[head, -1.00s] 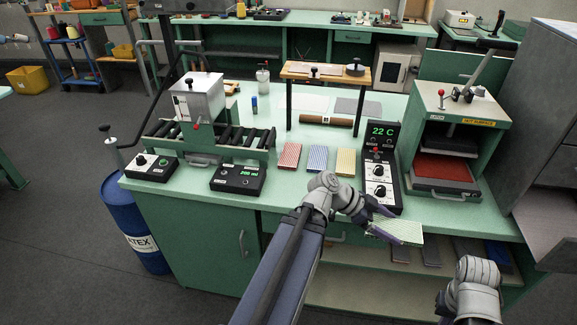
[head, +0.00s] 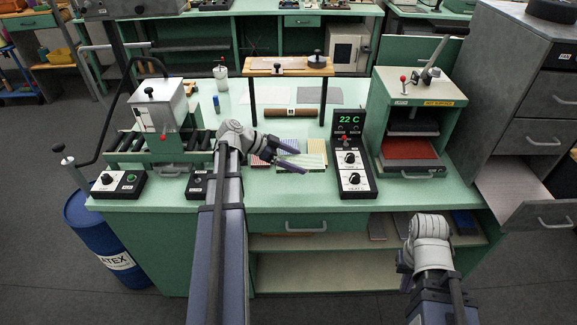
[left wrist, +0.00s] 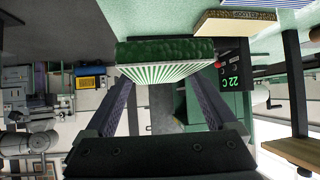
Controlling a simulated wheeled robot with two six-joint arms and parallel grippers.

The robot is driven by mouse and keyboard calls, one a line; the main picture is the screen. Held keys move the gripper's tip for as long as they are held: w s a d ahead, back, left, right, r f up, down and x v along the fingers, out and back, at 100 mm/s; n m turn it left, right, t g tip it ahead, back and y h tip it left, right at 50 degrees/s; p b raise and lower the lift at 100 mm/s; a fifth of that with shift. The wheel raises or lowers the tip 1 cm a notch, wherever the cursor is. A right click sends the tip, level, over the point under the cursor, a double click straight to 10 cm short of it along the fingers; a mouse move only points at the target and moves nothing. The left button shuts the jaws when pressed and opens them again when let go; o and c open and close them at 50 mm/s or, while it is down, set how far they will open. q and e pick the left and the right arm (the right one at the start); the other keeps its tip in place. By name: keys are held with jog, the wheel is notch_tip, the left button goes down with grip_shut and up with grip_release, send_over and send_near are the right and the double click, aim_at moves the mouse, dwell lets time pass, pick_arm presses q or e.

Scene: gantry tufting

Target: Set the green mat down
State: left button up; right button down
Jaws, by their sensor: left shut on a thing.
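My left gripper (head: 295,156) is shut on the green mat (head: 310,162), which has pale stripes and a dark green pile edge. In the left wrist view the mat (left wrist: 165,68) sits between the two fingertips. It is over the counter by the striped mats; I cannot tell whether it touches the counter. The red mat (head: 265,149) is partly hidden by my left gripper. The blue mat and the yellow mat (head: 317,146) lie beyond it. My right gripper (head: 406,284) is low in front of the counter, its jaws mostly hidden.
A control box reading 22 C (head: 351,165) stands just right of the mats. A raised wooden shelf (head: 285,66) stands behind them, with a brown roll (head: 290,112) under it. A roller machine (head: 157,115) is to the left and a press (head: 418,125) to the right.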

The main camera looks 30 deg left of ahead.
pick_arm(q)
jog(key=shift+a+r, duration=0.1)
jog(key=shift+a, duration=0.2)
notch_tip(320, 180, down, 10)
jog(key=b, duration=1)
jog(key=shift+f, duration=0.2)
jog(key=shift+r, duration=0.15)
jog(key=o, duration=1)
